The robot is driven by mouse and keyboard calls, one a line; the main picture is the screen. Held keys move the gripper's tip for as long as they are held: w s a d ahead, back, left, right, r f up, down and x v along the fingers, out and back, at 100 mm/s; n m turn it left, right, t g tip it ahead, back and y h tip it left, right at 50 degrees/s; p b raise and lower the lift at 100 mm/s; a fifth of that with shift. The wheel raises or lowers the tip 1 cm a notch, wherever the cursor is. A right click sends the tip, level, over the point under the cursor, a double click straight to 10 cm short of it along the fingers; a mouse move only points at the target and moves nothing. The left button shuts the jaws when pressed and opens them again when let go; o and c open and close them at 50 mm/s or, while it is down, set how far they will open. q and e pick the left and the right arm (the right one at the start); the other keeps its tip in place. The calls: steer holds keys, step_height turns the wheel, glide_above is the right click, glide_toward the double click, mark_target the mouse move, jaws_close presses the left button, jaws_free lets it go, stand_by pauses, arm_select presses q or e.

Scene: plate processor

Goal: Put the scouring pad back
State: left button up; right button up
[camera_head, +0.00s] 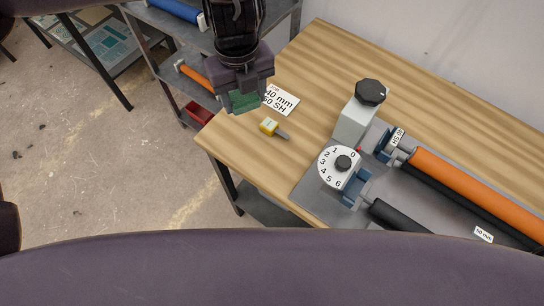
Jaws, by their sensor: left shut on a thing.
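My left gripper (243,98) comes in from the top and points down over the table's far left corner. I cannot tell whether the pad touches the table. A white card (281,100) reading "40 mm" and "50 SH" lies just right of the pad. My right gripper is not in view.
A shelf rack (150,43) stands behind left.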

arm_select(q)
steer(key=s+d+m, duration=0.2)
steer(key=d+m, duration=0.2)
steer(key=m, duration=0.8)
glide_above(271, 161)
step_height(271, 161, down, 16)
steer(key=shift+r, duration=0.1)
steer(key=shift+f, duration=2.2)
steer(key=shift+f, duration=0.1)
steer(key=o, duration=1)
steer(key=shift+c, duration=0.2)
